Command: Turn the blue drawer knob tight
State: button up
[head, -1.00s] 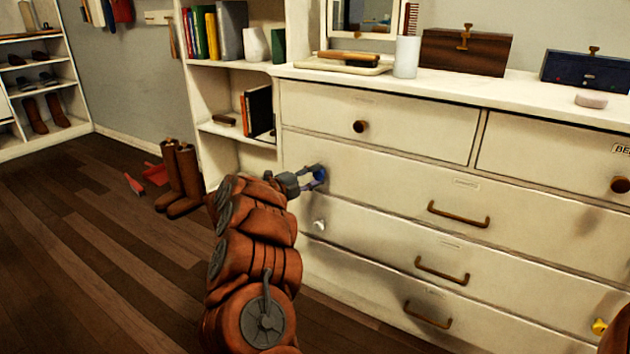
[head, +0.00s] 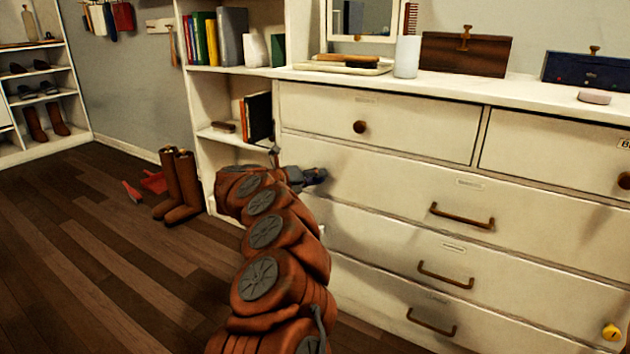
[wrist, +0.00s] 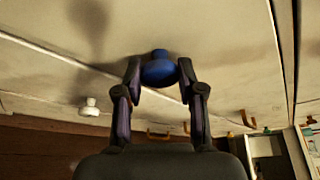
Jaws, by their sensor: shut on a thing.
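The blue drawer knob (wrist: 160,69) is on the cream drawer front, at the top middle of the wrist view. My gripper (wrist: 159,78) is shut on it, with one finger against each side. In the head view my gripper (head: 318,177) reaches the left part of the second drawer front (head: 385,187). There the knob is mostly hidden by the gripper and cannot be made out clearly. Whether the knob sits flush against the drawer cannot be told.
A white knob (wrist: 92,107) is on the neighbouring drawer front. Brown handles (head: 462,216) and a yellow knob (head: 612,332) stick out from the dresser. A bookshelf (head: 222,130) stands left of it.

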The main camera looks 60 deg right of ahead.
jog(key=shift+m, duration=0.3)
dwell(0.4)
jog(key=o, duration=1.1)
jog(key=v, duration=1.2)
jog(key=shift+s, duration=0.1)
